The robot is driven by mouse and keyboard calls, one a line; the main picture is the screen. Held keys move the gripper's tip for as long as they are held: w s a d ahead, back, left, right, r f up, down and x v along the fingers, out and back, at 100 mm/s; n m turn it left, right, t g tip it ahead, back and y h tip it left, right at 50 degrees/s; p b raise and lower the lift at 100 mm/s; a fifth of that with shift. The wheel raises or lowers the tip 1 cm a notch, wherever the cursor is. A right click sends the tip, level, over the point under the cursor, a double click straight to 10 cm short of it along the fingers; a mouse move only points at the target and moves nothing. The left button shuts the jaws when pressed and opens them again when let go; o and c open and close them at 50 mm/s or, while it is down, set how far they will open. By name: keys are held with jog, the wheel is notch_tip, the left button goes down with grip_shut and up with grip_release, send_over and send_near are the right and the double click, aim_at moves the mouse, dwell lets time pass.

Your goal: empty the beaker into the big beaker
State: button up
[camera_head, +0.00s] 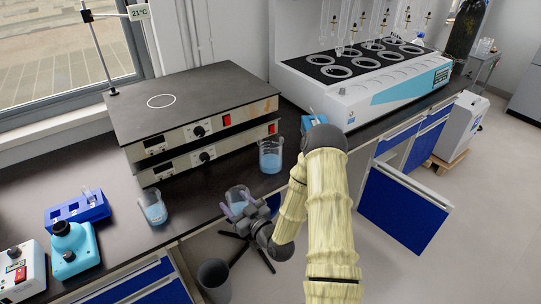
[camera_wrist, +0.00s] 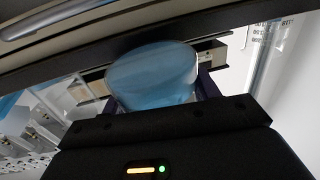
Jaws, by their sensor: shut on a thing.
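My gripper (camera_head: 237,210) is shut on a small glass beaker (camera_head: 238,194) holding blue liquid, near the front edge of the bench. In the wrist view the held beaker (camera_wrist: 152,76) fills the space between the fingers (camera_wrist: 155,98), its blue contents facing the camera. A larger beaker (camera_head: 270,155) with blue liquid stands upright on the bench, behind and to the right of the held one, apart from it. Another beaker (camera_head: 153,208) with blue liquid stands to the left on the bench. I cannot tell exactly how far the held beaker is tilted.
Two stacked hotplates (camera_head: 195,105) stand behind the beakers. A white multi-position distiller (camera_head: 375,85) is at the back right. A blue rack (camera_head: 78,212) and a teal device (camera_head: 75,250) sit at the left. A blue cabinet door (camera_head: 405,212) hangs open right of my arm.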

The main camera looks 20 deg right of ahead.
jog(key=shift+w+d+r, duration=0.15)
jog(key=shift+w, duration=0.05)
jog(key=shift+w+r+p, duration=0.2)
jog(key=shift+r+p, duration=0.75)
jog(key=shift+p, duration=0.15)
jog(key=shift+s+f, duration=0.1)
jog(key=shift+s, duration=0.05)
jog(key=shift+f, duration=0.2)
